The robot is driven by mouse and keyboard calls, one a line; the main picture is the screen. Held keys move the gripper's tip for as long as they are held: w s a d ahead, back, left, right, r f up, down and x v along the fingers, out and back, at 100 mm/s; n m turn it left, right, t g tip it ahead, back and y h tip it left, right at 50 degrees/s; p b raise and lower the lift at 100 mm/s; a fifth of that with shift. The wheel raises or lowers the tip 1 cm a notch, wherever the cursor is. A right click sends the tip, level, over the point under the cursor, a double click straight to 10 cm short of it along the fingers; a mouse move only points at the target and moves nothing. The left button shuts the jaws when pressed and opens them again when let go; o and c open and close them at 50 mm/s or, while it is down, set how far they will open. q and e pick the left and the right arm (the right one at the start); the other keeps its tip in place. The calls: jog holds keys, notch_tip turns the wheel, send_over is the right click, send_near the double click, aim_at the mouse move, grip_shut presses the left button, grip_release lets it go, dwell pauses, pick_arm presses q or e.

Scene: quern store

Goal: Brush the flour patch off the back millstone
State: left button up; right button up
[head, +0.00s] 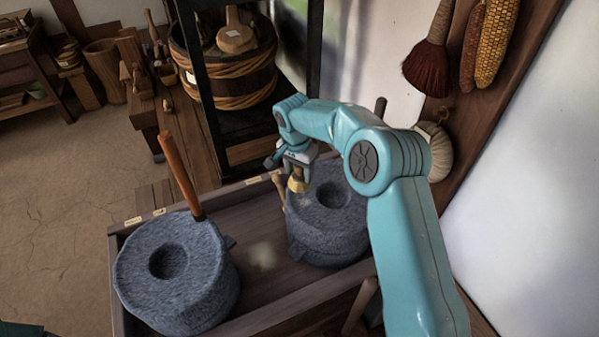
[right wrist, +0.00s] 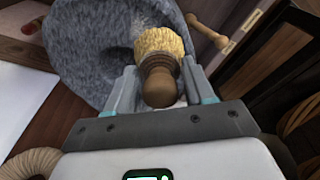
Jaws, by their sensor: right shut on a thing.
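The back millstone (head: 325,235) is a grey stone with a round hollow, at the right end of a wooden trough (head: 300,296). It also shows in the right wrist view (right wrist: 85,45). My right gripper (head: 296,170) is over its left side, shut on a brush (right wrist: 160,75) with a turned wooden handle and straw bristles. The bristles (head: 298,185) are at or just above the stone; contact is unclear. A faint pale smudge (head: 262,255) lies on the trough floor. My left gripper is out of view.
The front millstone (head: 175,280), with an upright wooden handle (head: 180,175), stands at the trough's left end. A dark post (head: 205,95) and rope-bound tub (head: 225,70) stand behind. A wall board with hanging corn (head: 497,40) and a red brush (head: 428,68) is at right.

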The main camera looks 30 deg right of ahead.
jog(key=shift+r, duration=0.4)
jog(key=shift+r, duration=0.1)
jog(key=shift+r+p, duration=0.35)
notch_tip(320, 180, up, 2)
jog(key=shift+r+p, duration=0.15)
jog(key=shift+p, duration=0.55)
